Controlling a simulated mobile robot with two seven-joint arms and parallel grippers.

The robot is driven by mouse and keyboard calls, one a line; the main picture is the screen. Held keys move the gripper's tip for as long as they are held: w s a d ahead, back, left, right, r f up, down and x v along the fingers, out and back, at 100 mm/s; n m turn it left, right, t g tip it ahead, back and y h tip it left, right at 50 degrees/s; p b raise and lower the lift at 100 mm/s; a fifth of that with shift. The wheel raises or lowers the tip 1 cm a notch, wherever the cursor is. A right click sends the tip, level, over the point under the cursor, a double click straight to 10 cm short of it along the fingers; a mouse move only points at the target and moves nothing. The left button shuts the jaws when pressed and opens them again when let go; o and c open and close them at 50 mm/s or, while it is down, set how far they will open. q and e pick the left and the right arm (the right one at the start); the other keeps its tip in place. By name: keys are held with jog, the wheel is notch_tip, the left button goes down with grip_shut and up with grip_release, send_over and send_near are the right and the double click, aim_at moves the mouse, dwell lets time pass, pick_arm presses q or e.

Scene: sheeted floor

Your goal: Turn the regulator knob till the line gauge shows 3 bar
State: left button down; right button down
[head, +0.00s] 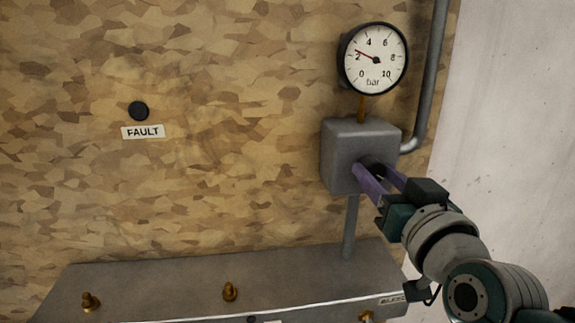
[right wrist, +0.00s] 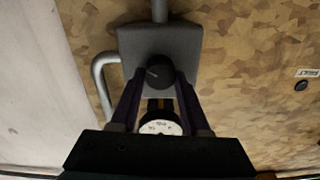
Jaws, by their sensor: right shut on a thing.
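The line gauge (head: 376,58) has a white round dial marked 0 to 10 bar. Its red needle points up-left, a little past the 2 and short of the 4. The grey regulator box (head: 345,150) sits below it on the wall. The dark round regulator knob (right wrist: 160,71) is on the box's front, with a pale line on its face. My right gripper (head: 380,172) has its two purple fingers shut on the knob, one on each side. In the head view the fingers and wrist partly hide the knob. My left gripper is not in view.
A grey pipe (head: 431,70) bends down beside the gauge into the box. A grey ledge (head: 170,285) with brass fittings (head: 230,291) lies below. A black round piece (head: 139,111) above a FAULT label (head: 143,132) is on the left wall.

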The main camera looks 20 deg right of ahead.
jog(key=shift+m, duration=0.6)
jog(key=shift+c, duration=1.9)
grip_release()
jog(key=shift+s+a+f, duration=0.1)
jog(key=shift+s, duration=0.25)
jog(key=b+v, duration=0.1)
jog(key=v, duration=0.8)
